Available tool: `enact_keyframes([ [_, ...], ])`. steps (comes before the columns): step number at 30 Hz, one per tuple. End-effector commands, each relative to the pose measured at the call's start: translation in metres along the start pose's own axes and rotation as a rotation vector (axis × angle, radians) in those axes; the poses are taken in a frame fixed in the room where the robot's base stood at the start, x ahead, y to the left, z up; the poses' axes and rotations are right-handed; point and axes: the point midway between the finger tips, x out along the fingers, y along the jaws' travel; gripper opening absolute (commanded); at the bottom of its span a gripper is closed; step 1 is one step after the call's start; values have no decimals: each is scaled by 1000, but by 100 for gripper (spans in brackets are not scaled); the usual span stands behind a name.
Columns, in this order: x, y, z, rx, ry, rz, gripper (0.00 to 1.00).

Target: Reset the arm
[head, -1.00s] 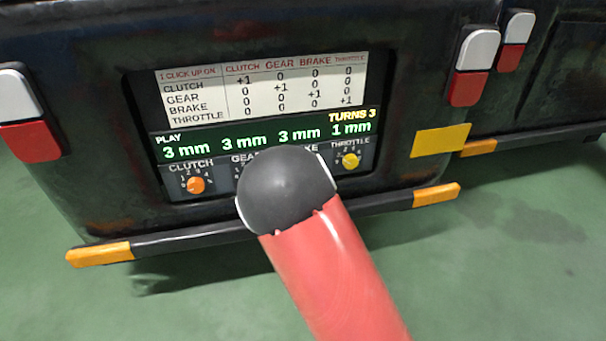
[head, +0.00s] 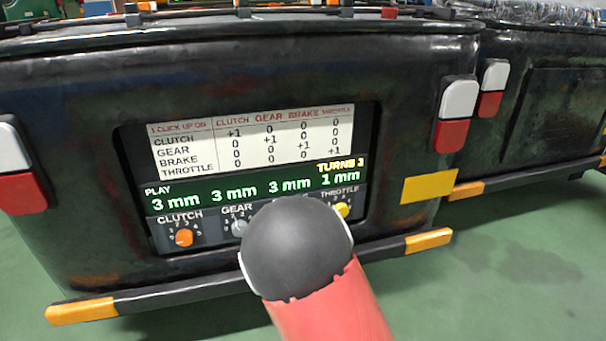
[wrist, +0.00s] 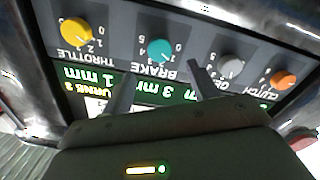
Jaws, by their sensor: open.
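My gripper (wrist: 161,70) shows in the wrist view with two thin fingers apart and nothing between them. The fingertips point at the panel near the teal brake knob (wrist: 160,50); I cannot tell the exact gap. The yellow throttle knob (wrist: 76,32), grey gear knob (wrist: 232,65) and orange clutch knob (wrist: 284,78) also show, upside down. In the head view my red arm with its dark rounded joint stands before the panel and hides the brake knob and my gripper. The screen (head: 250,180) reads 3 mm, 3 mm, 3 mm and 1 mm, with "TURNS 3".
The panel sits in the dark rear of a vehicle (head: 75,130). A bumper bar (head: 180,292) with orange ends juts out below. A second dark vehicle (head: 560,110) stands close on the right. Green floor (head: 510,270) is open in front.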

Motion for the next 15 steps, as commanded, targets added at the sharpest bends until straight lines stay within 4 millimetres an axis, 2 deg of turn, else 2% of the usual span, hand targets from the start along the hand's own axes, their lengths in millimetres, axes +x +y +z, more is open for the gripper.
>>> enact_keyframes([
  [5,-2,29,-3,98,-114,26,59],
  [8,-10,55,-7,203,-240,37,59],
  [11,-28,79,-15,311,-369,32,59],
  [15,-66,106,-33,429,-531,8,59],
])
